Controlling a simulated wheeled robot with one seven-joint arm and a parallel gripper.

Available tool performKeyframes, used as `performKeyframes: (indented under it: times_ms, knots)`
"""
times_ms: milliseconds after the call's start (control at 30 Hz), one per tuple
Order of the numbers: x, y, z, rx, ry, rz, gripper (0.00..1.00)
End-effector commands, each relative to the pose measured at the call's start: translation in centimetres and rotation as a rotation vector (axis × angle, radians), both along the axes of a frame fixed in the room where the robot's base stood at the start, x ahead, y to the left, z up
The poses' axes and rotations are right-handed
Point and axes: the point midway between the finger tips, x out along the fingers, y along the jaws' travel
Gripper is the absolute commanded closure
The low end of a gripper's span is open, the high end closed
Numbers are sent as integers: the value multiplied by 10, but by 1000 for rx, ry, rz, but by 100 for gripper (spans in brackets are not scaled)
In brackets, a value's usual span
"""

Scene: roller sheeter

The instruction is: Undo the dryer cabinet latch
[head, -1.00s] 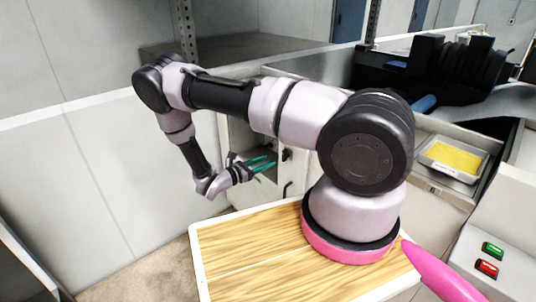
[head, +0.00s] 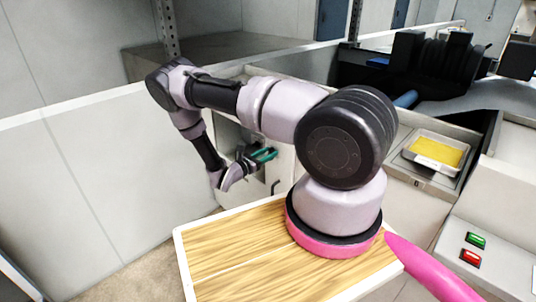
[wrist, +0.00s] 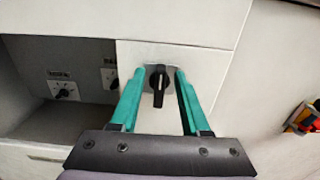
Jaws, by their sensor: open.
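My gripper (wrist: 159,76) is open, with one green finger on each side of the latch. I cannot tell whether either finger touches it. In the head view my gripper (head: 265,154) is at the cabinet front, and the latch cannot be made out there.
Left of the panel is a recess with two more black knobs (wrist: 62,90) (wrist: 112,78). A red and yellow switch (wrist: 303,117) is at the right. In the head view a tray with yellow contents (head: 437,150) and green and red buttons (head: 473,249) stand at right.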

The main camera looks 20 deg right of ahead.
Motion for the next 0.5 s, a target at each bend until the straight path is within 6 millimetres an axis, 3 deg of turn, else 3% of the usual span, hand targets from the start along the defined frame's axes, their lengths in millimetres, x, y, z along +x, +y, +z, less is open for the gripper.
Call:
performKeyframes:
  times_ms: [200, 267, 333, 500]
  knots:
    - [0, 0, 0, 0, 0, 0, 54]
    - [0, 0, 0, 0, 0, 0, 73]
    - [0, 0, 0, 0, 0, 0, 100]
    - [0, 0, 0, 1, -2, 0, 100]
